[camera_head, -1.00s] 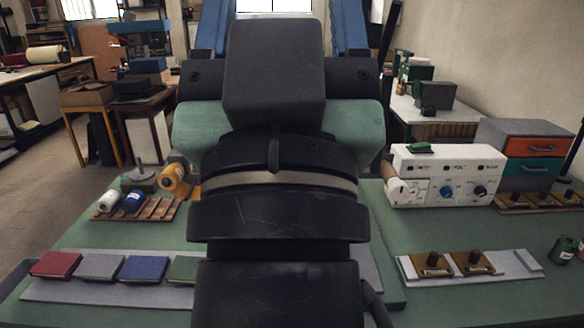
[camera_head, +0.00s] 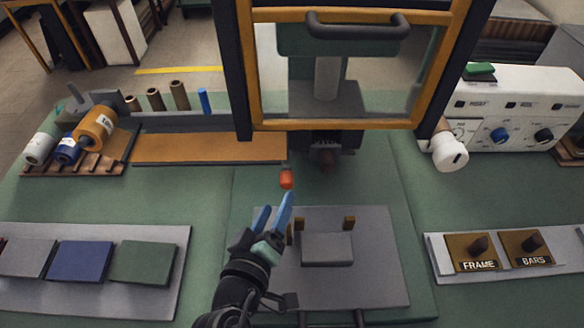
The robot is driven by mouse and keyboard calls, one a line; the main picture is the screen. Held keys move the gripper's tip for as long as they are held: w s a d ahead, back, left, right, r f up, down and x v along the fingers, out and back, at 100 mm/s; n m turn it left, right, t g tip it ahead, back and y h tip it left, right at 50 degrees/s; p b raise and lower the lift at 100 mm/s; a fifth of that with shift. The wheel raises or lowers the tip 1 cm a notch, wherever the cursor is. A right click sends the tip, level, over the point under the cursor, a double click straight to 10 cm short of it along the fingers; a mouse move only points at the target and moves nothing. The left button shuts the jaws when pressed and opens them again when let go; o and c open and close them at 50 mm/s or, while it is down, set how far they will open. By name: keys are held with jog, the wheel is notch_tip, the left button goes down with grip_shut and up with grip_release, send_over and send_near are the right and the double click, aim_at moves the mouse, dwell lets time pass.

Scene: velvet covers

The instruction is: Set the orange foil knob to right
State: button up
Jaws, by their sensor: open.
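My gripper (camera_head: 276,203) shows its blue fingers apart and empty over the front left of the grey press plate (camera_head: 385,280). A small orange-red piece (camera_head: 286,179) appears just beyond the fingertips, with no visible contact. I cannot tell whether it is a knob or what it is fixed to. An orange foil roll (camera_head: 93,128) lies on the wooden rack at the left. The white control box (camera_head: 545,85) at the right carries a blue knob (camera_head: 499,135) and a black knob (camera_head: 543,136). No knob clearly marked as orange foil can be made out.
The press frame (camera_head: 240,75) with its orange-edged window stands behind the gripper. A white cylinder (camera_head: 449,152) juts out before the control box. Coloured covers (camera_head: 80,262) lie at the left, and FRAME and BARS blocks (camera_head: 478,250) at the right.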

aim_at(291, 175)
jog(key=x, duration=1.1)
jog(key=shift+w+r, duration=0.1)
grip_shut()
dwell(1.1)
